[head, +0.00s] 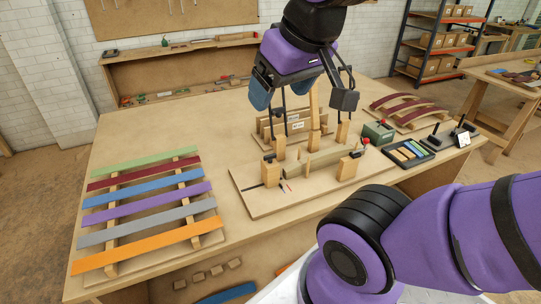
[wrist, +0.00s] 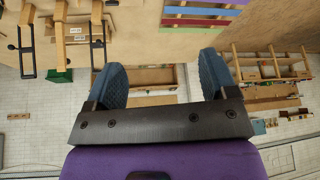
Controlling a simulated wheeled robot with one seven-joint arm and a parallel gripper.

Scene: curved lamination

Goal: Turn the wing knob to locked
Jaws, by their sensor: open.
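I cannot make out the wing knob for sure. The fixture board (head: 240,186) in the head view carries upright wooden posts, a curved wooden strip and small black fittings. A small dark fitting with a red top (head: 364,146) sits by its right-hand post (head: 347,168). My gripper (head: 281,90) is above and behind the fixture, open and empty, apart from the posts. In the wrist view my gripper (wrist: 161,80) shows two blue finger pads spread wide with nothing between. Wooden posts with black U-shaped bars (wrist: 62,40) show at that view's upper left.
A slatted panel with coloured strips (head: 150,200) lies on the table's left. A green box (head: 378,132) and a black tray of blocks (head: 408,152) are right of the fixture. A curved-slat piece (head: 402,107) lies behind them. Bare tabletop (head: 190,122) is free at back left.

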